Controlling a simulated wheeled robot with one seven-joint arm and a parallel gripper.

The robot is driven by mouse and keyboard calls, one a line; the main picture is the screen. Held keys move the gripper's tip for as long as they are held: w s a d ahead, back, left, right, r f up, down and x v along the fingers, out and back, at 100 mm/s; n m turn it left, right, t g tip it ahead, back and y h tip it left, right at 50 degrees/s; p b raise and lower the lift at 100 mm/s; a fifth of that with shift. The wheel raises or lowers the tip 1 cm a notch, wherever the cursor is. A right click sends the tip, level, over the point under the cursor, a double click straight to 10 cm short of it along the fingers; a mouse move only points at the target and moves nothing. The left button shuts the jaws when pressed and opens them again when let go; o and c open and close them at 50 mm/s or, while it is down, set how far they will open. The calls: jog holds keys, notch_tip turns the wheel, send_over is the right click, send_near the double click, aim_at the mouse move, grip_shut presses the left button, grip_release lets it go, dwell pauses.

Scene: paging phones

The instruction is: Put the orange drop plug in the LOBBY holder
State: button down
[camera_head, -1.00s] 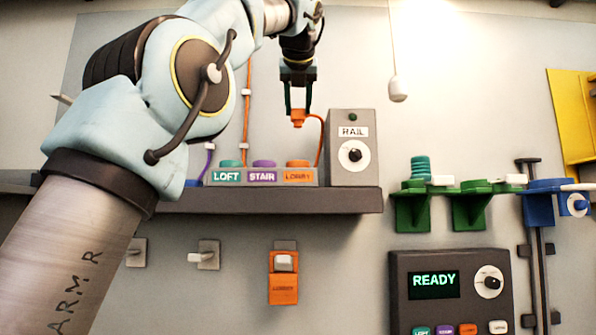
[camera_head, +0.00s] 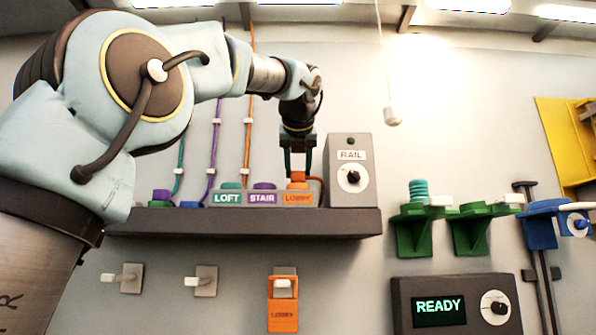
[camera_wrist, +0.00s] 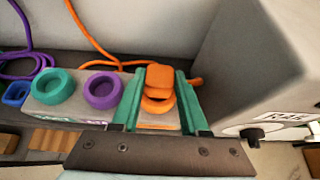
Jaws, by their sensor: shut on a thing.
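The orange drop plug (camera_wrist: 160,77) is between the green fingers of my gripper (camera_wrist: 158,105) in the wrist view. In the head view my gripper (camera_head: 298,160) points down with the plug (camera_head: 297,178) at its tips, right over the orange LOBBY holder (camera_head: 298,198). The holder's orange ring (camera_wrist: 158,104) shows just below the plug in the wrist view. My gripper is shut on the plug. The plug looks at or just above the ring; whether it is seated I cannot tell. An orange cord runs from it.
The teal LOFT holder (camera_head: 228,197) and purple STAIR holder (camera_head: 263,197) stand left of LOBBY on the shelf (camera_head: 240,222). The grey RAIL box (camera_head: 348,170) stands close on the right. Purple and blue plugs lie at the shelf's left. A READY panel (camera_head: 440,306) is below right.

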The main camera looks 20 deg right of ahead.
jog(key=shift+f, duration=0.15)
jog(key=shift+c, duration=2.1)
grip_release()
jog(key=shift+r, duration=0.25)
jog(key=v, duration=1.2)
jog(key=shift+b, duration=0.45)
jog(key=shift+f, duration=0.15)
